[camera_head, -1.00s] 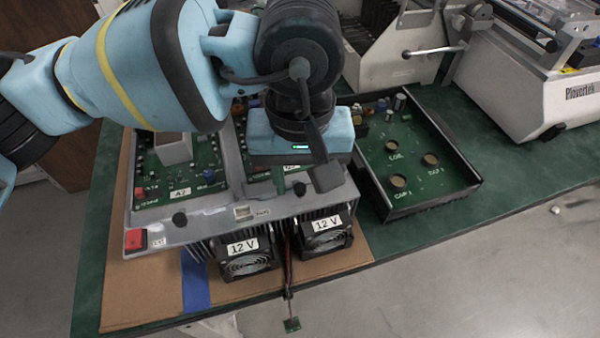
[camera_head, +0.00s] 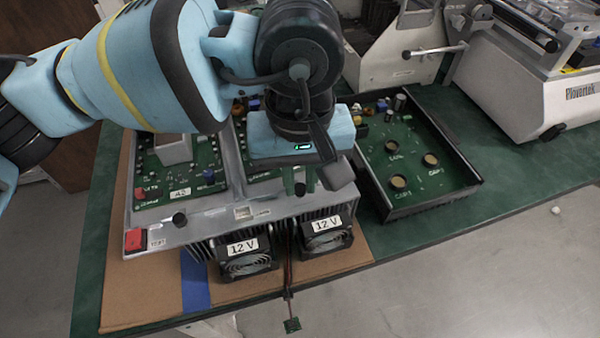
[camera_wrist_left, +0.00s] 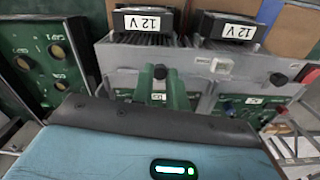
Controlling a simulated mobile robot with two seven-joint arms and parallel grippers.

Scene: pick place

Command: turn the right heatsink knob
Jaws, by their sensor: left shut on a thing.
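The right heatsink knob (camera_head: 300,188) is a small black knob on the front edge of the grey heatsink unit (camera_head: 205,224), above the right fan. It also shows in the left wrist view (camera_wrist_left: 160,71), between green fingers. My left gripper (camera_head: 299,183) reaches down over the unit and is shut on this knob, one finger on each side. How far the knob is turned is too small to tell. The left heatsink knob (camera_head: 180,219) stands free; it also shows in the left wrist view (camera_wrist_left: 277,78). My right gripper is in neither view.
Two fans labelled 12 V (camera_head: 247,262) hang at the unit's front. A red switch (camera_head: 135,240) sits at its left corner. A black open tray with a green board (camera_head: 430,185) stands close on the right. White machines (camera_head: 530,90) stand at the back right.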

